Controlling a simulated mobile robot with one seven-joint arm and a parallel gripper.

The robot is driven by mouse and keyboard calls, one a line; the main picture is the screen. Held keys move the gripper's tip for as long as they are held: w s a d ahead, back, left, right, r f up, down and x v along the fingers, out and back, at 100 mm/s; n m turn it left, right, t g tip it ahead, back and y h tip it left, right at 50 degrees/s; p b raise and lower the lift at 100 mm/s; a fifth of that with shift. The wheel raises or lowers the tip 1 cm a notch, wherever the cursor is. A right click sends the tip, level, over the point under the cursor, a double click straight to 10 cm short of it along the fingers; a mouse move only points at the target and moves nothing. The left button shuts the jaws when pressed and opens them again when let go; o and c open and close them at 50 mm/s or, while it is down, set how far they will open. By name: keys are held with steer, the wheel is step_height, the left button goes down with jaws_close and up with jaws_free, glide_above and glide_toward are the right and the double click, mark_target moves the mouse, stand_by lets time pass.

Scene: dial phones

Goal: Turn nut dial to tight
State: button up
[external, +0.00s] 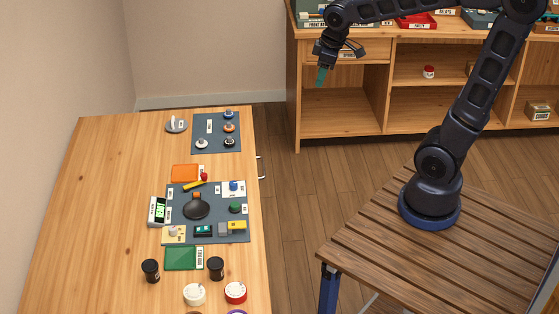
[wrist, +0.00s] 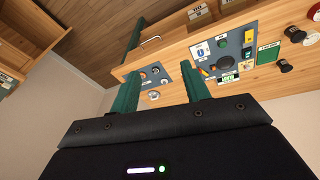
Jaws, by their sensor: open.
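A dark grey panel (external: 209,146) with several small round dials lies at the far end of the wooden table. Blue (external: 228,115), orange (external: 229,128), silver (external: 202,143) and black (external: 229,142) dials stand on it. Their labels are too small to read, so I cannot tell which is the nut dial or how it is set. My gripper (external: 321,75) is open and empty, raised well to the right of the table and apart from the panel. In the wrist view the dial panel (wrist: 166,68) shows between the two green fingers.
A second grey panel (external: 207,218) with a black round part, buttons and blocks lies mid-table. A grey round object (external: 176,125) sits left of the dial panel. Black, white and red knobs stand nearer. A wooden shelf (external: 340,117) stands behind my arm. The table's left side is clear.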

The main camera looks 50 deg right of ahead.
steer(key=w+a+f+n+g, duration=0.2)
steer(key=w+a+f+n, duration=0.3)
steer(key=w+a+f, duration=0.55)
steer(key=n+g, duration=0.1)
steer(key=n, duration=0.5)
glide_above(233, 183)
step_height(233, 183, down, 15)
step_height(233, 183, down, 10)
steer(key=shift+f, duration=0.1)
steer(key=shift+c, duration=0.2)
steer(key=c, duration=1)
